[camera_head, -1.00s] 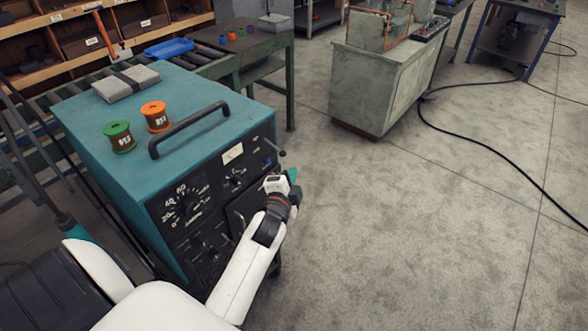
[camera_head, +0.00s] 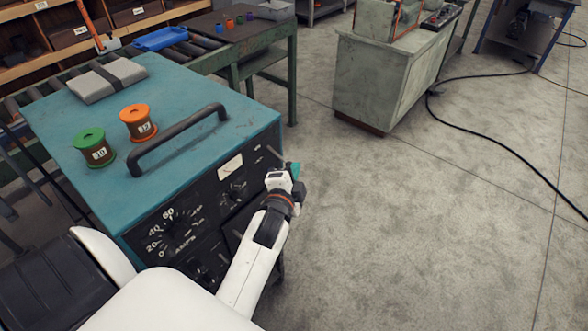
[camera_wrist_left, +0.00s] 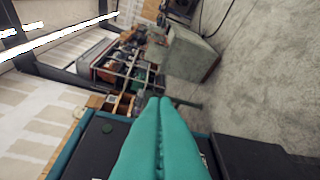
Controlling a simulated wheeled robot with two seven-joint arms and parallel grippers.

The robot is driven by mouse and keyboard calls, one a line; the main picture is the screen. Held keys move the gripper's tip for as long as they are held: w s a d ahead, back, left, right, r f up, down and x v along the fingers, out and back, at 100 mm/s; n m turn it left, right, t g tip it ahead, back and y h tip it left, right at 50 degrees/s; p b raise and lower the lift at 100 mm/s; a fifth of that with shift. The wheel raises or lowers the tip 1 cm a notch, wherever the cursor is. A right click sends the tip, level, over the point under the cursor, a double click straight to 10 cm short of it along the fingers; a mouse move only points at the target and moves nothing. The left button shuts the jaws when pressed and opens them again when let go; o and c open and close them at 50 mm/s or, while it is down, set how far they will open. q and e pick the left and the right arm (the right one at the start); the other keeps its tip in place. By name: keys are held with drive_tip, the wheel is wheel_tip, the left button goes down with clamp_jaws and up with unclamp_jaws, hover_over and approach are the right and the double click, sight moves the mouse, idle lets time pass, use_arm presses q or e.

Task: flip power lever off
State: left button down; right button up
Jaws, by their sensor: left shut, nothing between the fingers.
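The teal power unit (camera_head: 185,95) has a black front panel with a dial, knobs and a meter. A small dark lever (camera_head: 273,152) sticks out near the panel's upper right corner; I take it for the power lever. My left gripper (camera_head: 294,171) is just right of and below the lever, in front of the panel's right edge. Its teal fingers are shut and empty. In the left wrist view the fingers (camera_wrist_left: 161,135) lie together, with dark panel surfaces beside them. The lever cannot be made out there, and contact cannot be told. My right gripper is out of view.
A green spool (camera_head: 94,147), an orange spool (camera_head: 138,121) and a grey folded cloth (camera_head: 107,79) sit on top, near the black handle (camera_head: 180,140). A roller conveyor (camera_head: 190,50) stands behind.

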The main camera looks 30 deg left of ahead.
use_arm(q)
drive_tip(key=shift+w+f+m+b, duration=0.1)
drive_tip(key=shift+f+m+b, duration=0.45)
drive_tip(key=shift+f, duration=0.35)
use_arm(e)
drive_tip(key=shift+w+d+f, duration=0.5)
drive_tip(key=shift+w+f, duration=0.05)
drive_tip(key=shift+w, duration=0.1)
use_arm(q)
drive_tip(key=shift+d, duration=0.1)
